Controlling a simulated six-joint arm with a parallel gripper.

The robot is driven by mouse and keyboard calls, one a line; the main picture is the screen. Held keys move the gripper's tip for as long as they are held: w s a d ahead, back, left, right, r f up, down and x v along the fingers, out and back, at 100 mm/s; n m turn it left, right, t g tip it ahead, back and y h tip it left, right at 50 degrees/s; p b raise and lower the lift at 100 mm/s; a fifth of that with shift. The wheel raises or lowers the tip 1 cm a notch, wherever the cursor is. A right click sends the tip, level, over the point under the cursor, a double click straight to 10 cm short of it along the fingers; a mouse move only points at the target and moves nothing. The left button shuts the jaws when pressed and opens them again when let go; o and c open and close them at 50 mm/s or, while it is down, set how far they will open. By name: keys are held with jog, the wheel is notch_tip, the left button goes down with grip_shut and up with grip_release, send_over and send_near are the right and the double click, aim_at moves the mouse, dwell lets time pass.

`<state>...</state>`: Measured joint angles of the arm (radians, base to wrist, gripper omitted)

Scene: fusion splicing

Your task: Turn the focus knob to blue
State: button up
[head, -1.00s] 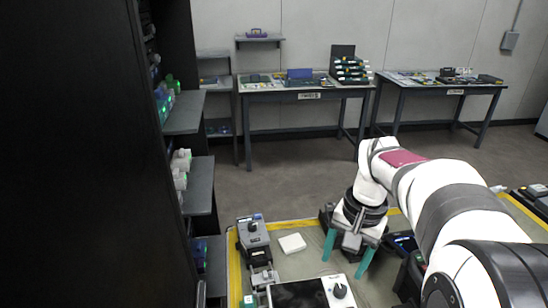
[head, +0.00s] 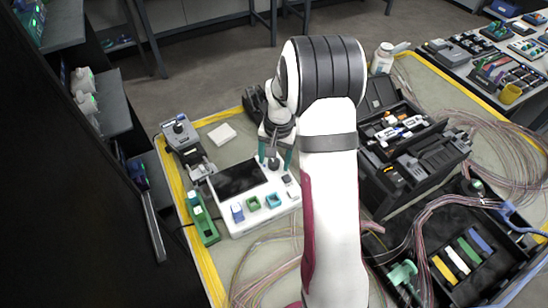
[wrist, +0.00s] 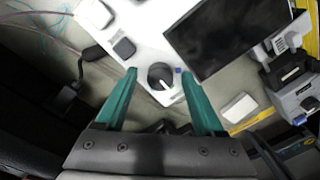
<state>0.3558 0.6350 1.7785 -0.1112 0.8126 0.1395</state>
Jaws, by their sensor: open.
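The focus knob (wrist: 160,74) is a round dark knob with a pale pointer line, on the white splicer panel (wrist: 140,50). The pointer is toward the gripper side in the wrist view. A small blue mark (wrist: 178,70) sits beside the knob, to its right in that view. My gripper (wrist: 160,71) is open, with one teal finger on each side of the knob; I cannot tell whether they touch it. In the head view my gripper (head: 275,153) is over the right rear of the splicer (head: 240,226), and the knob is mostly hidden.
The splicer's dark screen (head: 238,178) lies left of my gripper. Blue, green and teal pieces stand along its front. A grey device (head: 180,132) and a green tool (head: 203,220) are further left. Black organisers (head: 415,160) and loose fibres lie right.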

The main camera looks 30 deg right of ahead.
grip_shut()
dwell(0.3)
jog(key=shift+n, duration=0.3)
jog(key=n, duration=0.5)
jog(key=shift+n, duration=0.3)
jog(key=n, duration=0.5)
jog(key=shift+n, duration=0.4)
